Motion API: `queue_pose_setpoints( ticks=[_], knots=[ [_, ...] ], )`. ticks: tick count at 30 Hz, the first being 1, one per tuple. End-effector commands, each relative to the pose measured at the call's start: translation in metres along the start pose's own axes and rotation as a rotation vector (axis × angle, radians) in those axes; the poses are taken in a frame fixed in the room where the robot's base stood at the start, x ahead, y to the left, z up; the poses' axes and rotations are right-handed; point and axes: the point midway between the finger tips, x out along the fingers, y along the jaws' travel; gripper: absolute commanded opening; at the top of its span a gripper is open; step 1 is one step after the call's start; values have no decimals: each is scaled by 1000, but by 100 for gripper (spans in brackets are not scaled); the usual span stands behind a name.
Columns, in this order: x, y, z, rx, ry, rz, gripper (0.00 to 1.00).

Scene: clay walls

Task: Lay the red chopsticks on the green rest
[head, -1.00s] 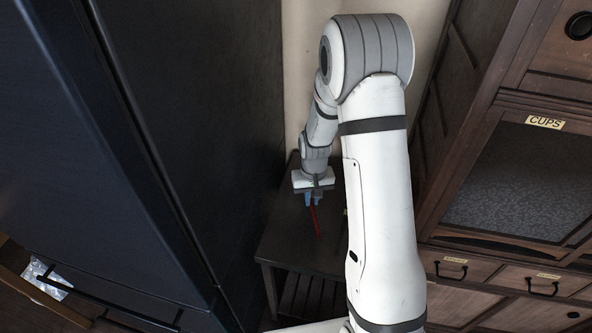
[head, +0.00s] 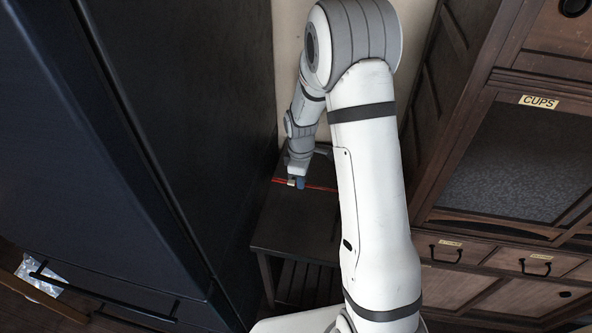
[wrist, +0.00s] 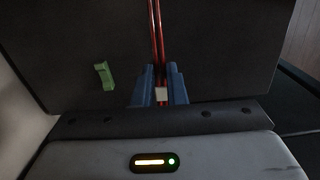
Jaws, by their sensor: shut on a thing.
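The red chopsticks (wrist: 156,30) are held side by side between the blue fingers of my gripper (wrist: 161,88). They run away from the fingers in the wrist view, and a small white patch shows between the fingertips. In the head view the red chopsticks (head: 320,188) lie roughly sideways across my gripper (head: 297,184), over the dark table. The green rest (wrist: 104,75) is a small piece on the dark surface, left of the gripper and apart from the chopsticks in the wrist view. I cannot make it out in the head view.
The dark small table (head: 290,230) has bare room at its front. A tall dark fridge-like unit (head: 150,150) stands close on its left. A wooden cabinet with a CUPS label (head: 539,102) stands on the right. A pale wall is behind.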

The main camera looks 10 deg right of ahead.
Motion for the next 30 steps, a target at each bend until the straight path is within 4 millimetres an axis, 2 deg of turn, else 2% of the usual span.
queue_pose_setpoints(
  ticks=[9,18,24,30],
  knots=[
    [-6,7,-12,-723,-16,27,0],
    [-12,12,-22,-1327,-27,58,0],
    [-15,14,-25,-1554,-29,72,0],
    [-14,14,-27,-1621,-29,76,0]
  ],
)
